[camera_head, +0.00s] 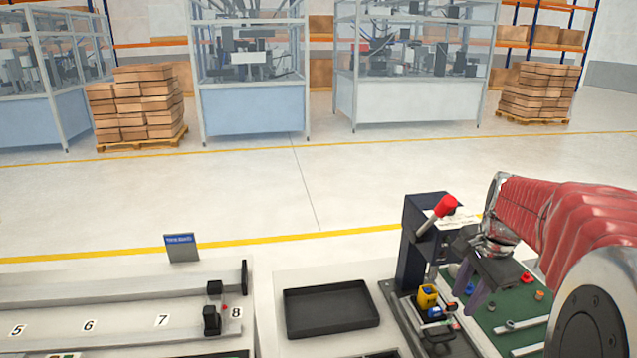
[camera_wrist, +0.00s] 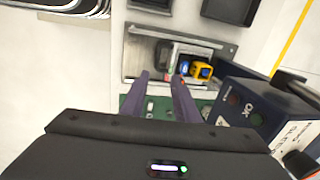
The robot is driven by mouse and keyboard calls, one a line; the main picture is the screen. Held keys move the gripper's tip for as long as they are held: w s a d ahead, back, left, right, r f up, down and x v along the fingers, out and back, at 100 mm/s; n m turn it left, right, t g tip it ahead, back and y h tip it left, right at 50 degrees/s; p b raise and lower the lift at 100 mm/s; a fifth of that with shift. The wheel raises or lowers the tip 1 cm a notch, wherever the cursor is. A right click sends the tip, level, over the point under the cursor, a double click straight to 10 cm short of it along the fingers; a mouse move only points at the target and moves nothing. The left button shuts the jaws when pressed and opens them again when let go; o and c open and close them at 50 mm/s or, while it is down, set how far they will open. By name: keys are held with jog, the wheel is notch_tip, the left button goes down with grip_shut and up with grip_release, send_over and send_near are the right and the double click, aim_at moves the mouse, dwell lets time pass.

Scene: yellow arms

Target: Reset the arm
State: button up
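My gripper (camera_head: 467,298) hangs at the end of my red-sleeved arm at the right of the head view, in front of a dark test station (camera_head: 415,245). Its two purple fingers point downward. In the wrist view my gripper (camera_wrist: 160,78) shows its fingers spread apart with a clear gap and nothing held between them. Beyond the fingertips is a metal-edged fixture holding a yellow part (camera_wrist: 201,70) and a blue part (camera_wrist: 185,66). The yellow part also shows in the head view (camera_head: 427,296), left of the fingers.
The station has a red-knobbed lever (camera_head: 446,206) close to my gripper. A green mat (camera_head: 510,300) with small parts lies below my arm. An empty black tray (camera_head: 330,310) and a numbered rail (camera_head: 125,325) stand to the left.

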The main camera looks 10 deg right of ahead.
jog(key=s+a+r+n+t, duration=0.1)
jog(key=s+a+n, duration=0.6)
jog(key=a, duration=0.4)
jog(key=s+a+n+t, duration=0.2)
jog(key=s+a+n, duration=0.5)
jog(key=a+n, duration=0.3)
jog(key=shift+s+a+r+t, duration=0.3)
jog(key=shift+s+a+r, duration=0.1)
jog(key=shift+a, duration=0.45)
jog(key=shift+s, duration=0.1)
